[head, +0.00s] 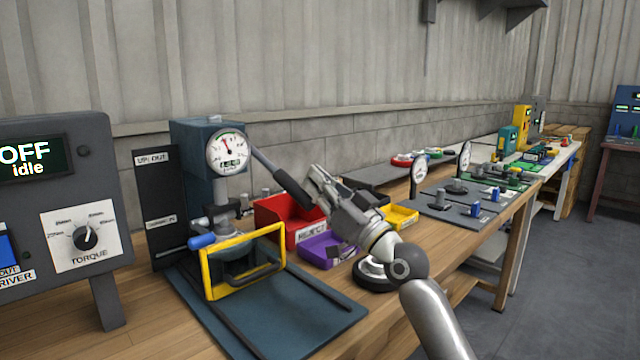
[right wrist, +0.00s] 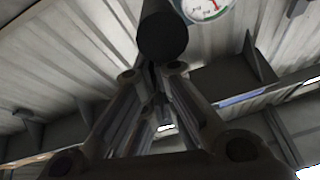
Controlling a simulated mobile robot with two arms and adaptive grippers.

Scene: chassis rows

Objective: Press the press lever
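The press lever (head: 283,178) is a dark bar with a thick black grip. It slopes down to the right from the head of the blue-grey press (head: 190,143), which carries a round dial gauge (head: 227,152). My right gripper (head: 318,176) is beside the lever's lower end, with its fingers pointing up and left. In the right wrist view the round black lever end (right wrist: 162,36) shows just past my fingertips (right wrist: 154,72), which are close together with nothing visible between them. Whether they touch the lever is unclear. My left gripper is not in view.
A yellow frame guard (head: 205,275) stands on the press base. A red bin (head: 275,228), a purple bin (head: 318,252) and a yellow bin (head: 402,217) are behind and below my right gripper. A control box (head: 60,150) reading OFF idle stands at the left.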

